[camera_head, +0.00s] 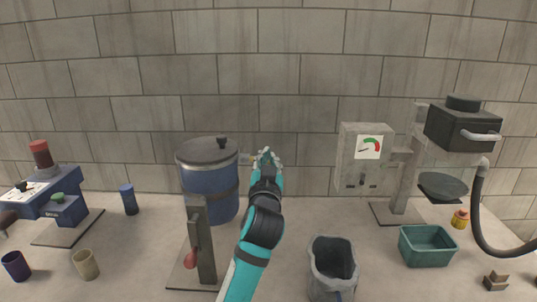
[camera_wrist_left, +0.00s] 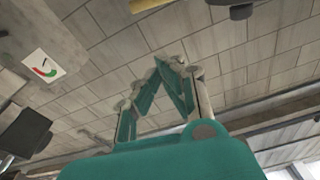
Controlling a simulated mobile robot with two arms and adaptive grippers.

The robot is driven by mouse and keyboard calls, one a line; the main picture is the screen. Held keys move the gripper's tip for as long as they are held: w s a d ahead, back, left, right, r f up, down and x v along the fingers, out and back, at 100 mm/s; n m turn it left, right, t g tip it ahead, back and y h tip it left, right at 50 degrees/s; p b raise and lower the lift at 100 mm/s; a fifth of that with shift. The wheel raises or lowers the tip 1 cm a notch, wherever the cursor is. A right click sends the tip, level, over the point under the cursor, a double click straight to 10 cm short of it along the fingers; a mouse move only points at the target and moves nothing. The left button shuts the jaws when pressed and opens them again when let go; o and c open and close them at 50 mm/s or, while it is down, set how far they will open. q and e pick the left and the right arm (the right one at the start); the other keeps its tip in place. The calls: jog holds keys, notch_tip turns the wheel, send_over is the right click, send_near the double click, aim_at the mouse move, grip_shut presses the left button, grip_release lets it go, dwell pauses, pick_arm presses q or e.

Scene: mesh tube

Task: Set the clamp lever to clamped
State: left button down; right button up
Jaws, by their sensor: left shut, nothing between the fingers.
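A lever with a red grip (camera_head: 193,258) sits on the upright grey post (camera_head: 206,245) in front of the blue lidded drum (camera_head: 210,190). No label shows whether it is the clamp lever, and its setting cannot be told. My left gripper (camera_head: 266,155) is beside the drum's upper right side, pointing toward the wall, well above and right of the red grip. In the left wrist view its fingers (camera_wrist_left: 170,64) come together at the tips with nothing between them. My right gripper is in neither view.
A gauge box (camera_head: 366,160) and a black-headed machine (camera_head: 462,125) stand to the right; the gauge (camera_wrist_left: 44,66) also shows in the wrist view. A grey bin (camera_head: 333,265) and teal tray (camera_head: 427,246) stand in front. A blue machine (camera_head: 62,205) and cups are left.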

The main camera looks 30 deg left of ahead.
pick_arm(q)
jog(key=p+x, duration=0.4)
jog(key=x, duration=0.5)
jog(key=f, duration=0.4)
jog(key=shift+a, duration=0.35)
